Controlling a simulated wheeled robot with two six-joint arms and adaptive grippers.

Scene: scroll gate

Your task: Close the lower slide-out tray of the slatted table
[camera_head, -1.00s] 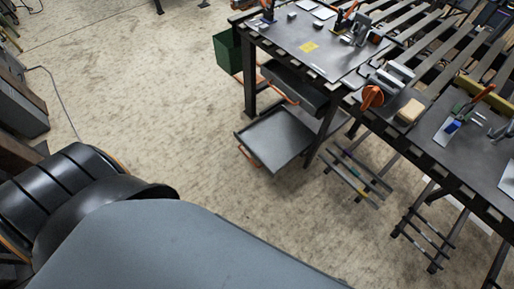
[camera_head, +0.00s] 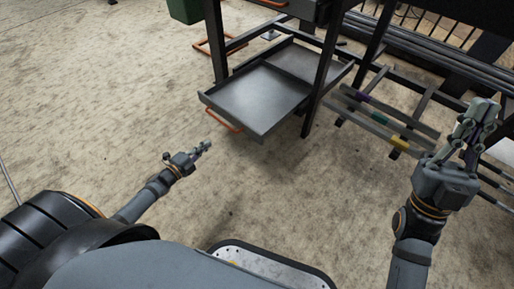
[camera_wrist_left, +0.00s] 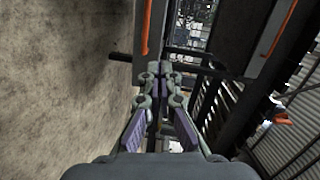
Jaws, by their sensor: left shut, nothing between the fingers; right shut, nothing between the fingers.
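The lower slide-out tray (camera_head: 262,98) is a shallow grey metal tray pulled out from the dark slatted table (camera_head: 327,62). Its orange handle (camera_head: 222,120) is on the front edge, facing me. My left gripper (camera_head: 207,145) is shut and empty, in front of and below the handle in the picture, apart from it. Its closed fingers (camera_wrist_left: 166,72) also show in the left wrist view, with orange strips on either side that I cannot identify for certain. My right gripper (camera_head: 485,112) is shut and empty at the right, well away from the tray.
A table leg (camera_head: 216,45) stands left of the tray and another on its right. A low rack of bars (camera_head: 385,120) is right of the tray. A green bin (camera_head: 186,10) stands behind left. The floor in front is clear.

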